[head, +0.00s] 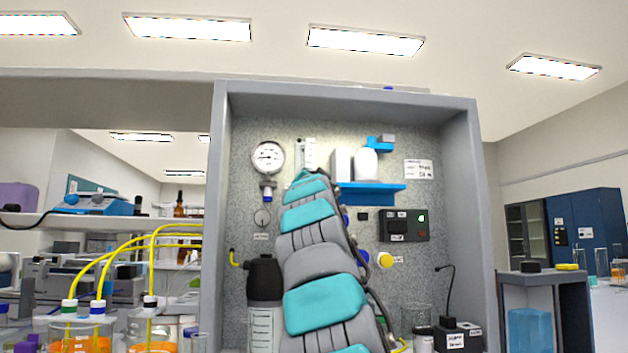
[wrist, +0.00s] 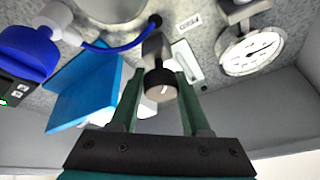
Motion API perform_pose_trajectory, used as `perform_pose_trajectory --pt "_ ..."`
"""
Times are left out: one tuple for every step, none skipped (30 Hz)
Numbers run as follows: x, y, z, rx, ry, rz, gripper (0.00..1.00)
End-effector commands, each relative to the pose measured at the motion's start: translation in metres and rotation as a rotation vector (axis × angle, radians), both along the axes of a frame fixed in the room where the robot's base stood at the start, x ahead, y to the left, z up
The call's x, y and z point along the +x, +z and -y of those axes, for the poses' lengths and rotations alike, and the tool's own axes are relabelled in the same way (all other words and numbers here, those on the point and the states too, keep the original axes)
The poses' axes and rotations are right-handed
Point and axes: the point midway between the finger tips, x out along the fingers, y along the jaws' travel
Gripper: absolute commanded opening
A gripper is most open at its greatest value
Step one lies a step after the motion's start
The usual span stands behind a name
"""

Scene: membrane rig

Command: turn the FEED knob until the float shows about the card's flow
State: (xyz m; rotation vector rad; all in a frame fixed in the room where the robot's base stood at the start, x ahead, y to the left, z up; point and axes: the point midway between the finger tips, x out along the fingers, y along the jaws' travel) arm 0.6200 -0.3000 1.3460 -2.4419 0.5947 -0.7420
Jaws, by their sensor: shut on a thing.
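The FEED knob (wrist: 162,88), dark with a white pointer mark, sits between the green fingers of my gripper (wrist: 160,100) in the wrist view. The fingers are shut on it, one at each side. In the head view my arm hides the knob and the gripper. A white flow meter (head: 309,150) stands on the panel just above my arm; a pale slotted plate, likely the same meter, shows beside the knob in the wrist view (wrist: 186,61). The float's height is too small to read. A white printed card (head: 418,169) is at the panel's upper right; its text is unreadable.
A round pressure gauge (head: 267,157) is left of the flow meter. A blue shelf (head: 372,194) with white vessels juts out right of my arm. A black control box (head: 404,225) with a green light is further right. Grey side walls (head: 216,220) enclose the panel.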

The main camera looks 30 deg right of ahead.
Motion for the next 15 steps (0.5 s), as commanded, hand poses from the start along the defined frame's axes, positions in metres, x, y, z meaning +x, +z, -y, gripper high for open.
perform_pose_trajectory --pt "-0.0003 0.0014 -0.0011 -0.001 0.002 0.002 0.00" --pt "-0.0003 0.0015 -0.0012 -0.001 0.002 0.002 0.00" --pt "-0.0004 0.0014 -0.0010 -0.001 0.001 0.002 0.00" --pt "-0.0004 0.0015 -0.0011 -0.001 0.001 0.002 0.00" --pt "-0.0004 0.0015 -0.0011 -0.001 0.001 0.002 0.00" --pt "-0.0004 0.0014 -0.0010 -0.001 0.001 0.002 0.00" --pt "-0.0004 0.0015 -0.0011 -0.001 0.001 0.002 0.00" --pt "-0.0004 0.0015 -0.0011 -0.001 0.001 0.002 0.00" --pt "-0.0004 0.0015 -0.0011 -0.001 0.001 0.002 0.00" --pt "-0.0004 0.0015 -0.0011 -0.001 0.001 0.002 0.49" --pt "-0.0004 0.0014 -0.0010 -0.001 0.001 0.002 0.52" --pt "-0.0004 0.0013 -0.0010 -0.001 0.001 0.002 0.57" --pt "-0.0004 0.0013 -0.0009 -0.001 0.001 0.002 0.60" --pt "-0.0003 0.0011 -0.0007 0.000 0.001 0.002 0.63" --pt "-0.0003 0.0009 -0.0006 0.000 0.001 0.001 0.68"
